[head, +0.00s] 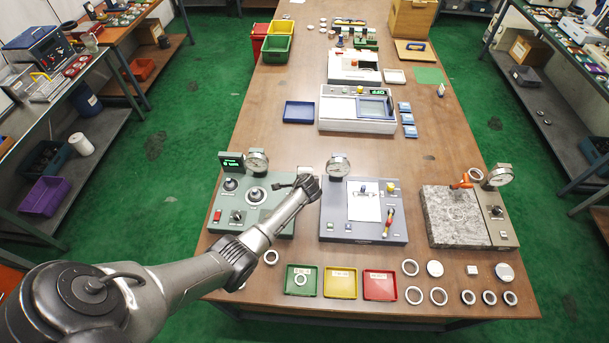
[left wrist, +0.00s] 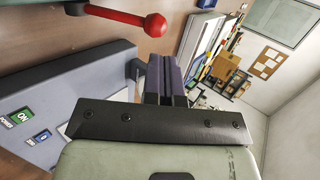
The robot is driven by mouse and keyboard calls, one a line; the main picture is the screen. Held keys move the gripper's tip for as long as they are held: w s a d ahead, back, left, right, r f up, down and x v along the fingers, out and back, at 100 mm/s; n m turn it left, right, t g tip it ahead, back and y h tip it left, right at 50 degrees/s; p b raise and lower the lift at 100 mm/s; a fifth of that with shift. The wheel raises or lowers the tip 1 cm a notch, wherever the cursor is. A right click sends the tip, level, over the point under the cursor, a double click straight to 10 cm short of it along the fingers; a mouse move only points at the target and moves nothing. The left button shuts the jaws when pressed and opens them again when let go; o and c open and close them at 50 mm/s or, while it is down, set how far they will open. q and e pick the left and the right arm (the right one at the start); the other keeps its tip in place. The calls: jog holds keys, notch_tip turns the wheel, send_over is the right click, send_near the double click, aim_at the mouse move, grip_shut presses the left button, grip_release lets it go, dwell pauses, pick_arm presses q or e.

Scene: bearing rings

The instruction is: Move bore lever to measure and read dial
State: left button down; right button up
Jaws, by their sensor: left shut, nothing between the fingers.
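The green-grey bore station (head: 236,212) stands at the front left of the table, with a round dial gauge (head: 257,162) and a small green-lit display (head: 231,161). A ring-shaped part sits on its top around a dark centre (head: 256,195). A lever with a red ball (left wrist: 128,17) shows at the top of the left wrist view; in the head view its ball is not clearly seen. My left gripper (head: 309,184) is over the station's right edge. In the left wrist view its dark fingers (left wrist: 168,80) are together and empty, apart from the red ball. The dial's reading is too small to tell.
A grey station (head: 395,232) with another dial gauge (head: 338,165) stands close to the right of my left gripper. Farther right is a granite block (head: 452,215). Green, yellow (head: 340,283) and red trays and several loose rings lie along the front edge.

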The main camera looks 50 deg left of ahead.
pick_arm(q)
jog(key=v, duration=0.8)
jog(key=shift+w+a+r+p, duration=0.25)
jog(key=shift+r+p, duration=0.1)
jog(key=shift+p, duration=0.05)
dwell(1.0)
